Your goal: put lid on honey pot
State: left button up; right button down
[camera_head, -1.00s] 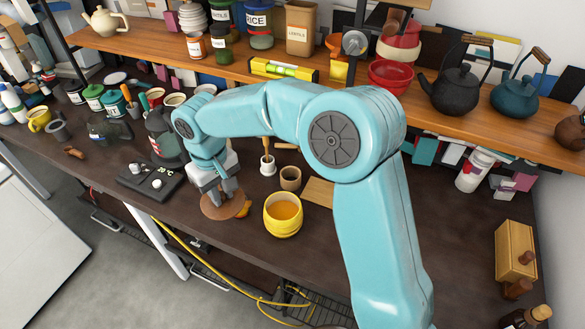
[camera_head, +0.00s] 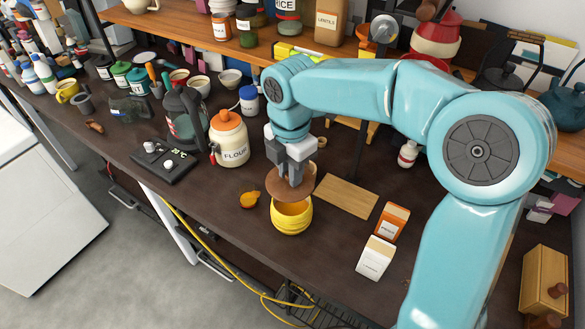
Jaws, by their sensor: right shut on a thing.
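The honey pot (camera_head: 291,222) is a yellow round pot with an open mouth and orange-yellow inside, standing on the dark counter. I cannot tell whether lid and pot touch. My left gripper is not in view.
A small orange object (camera_head: 249,199) lies left of the pot. A flour jar (camera_head: 229,140) and a black scale (camera_head: 166,161) stand further left. A wooden board (camera_head: 346,197) and two small cartons (camera_head: 376,258) (camera_head: 391,221) are to the right. The counter's front edge is near.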

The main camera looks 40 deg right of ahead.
jog(key=shift+w+d+f, duration=0.1)
jog(key=shift+f, duration=0.25)
jog(key=shift+d, duration=0.2)
jog(key=shift+a, duration=0.15)
notch_tip(320, 180, down, 4)
jog(key=b, duration=0.2)
jog(key=shift+r+b, duration=0.15)
jog(key=shift+b, duration=0.15)
jog(key=shift+f, duration=0.25)
jog(key=shift+f, duration=0.2)
jog(key=shift+f+b, duration=0.4)
jog(key=shift+f, duration=0.4)
dwell(1.1)
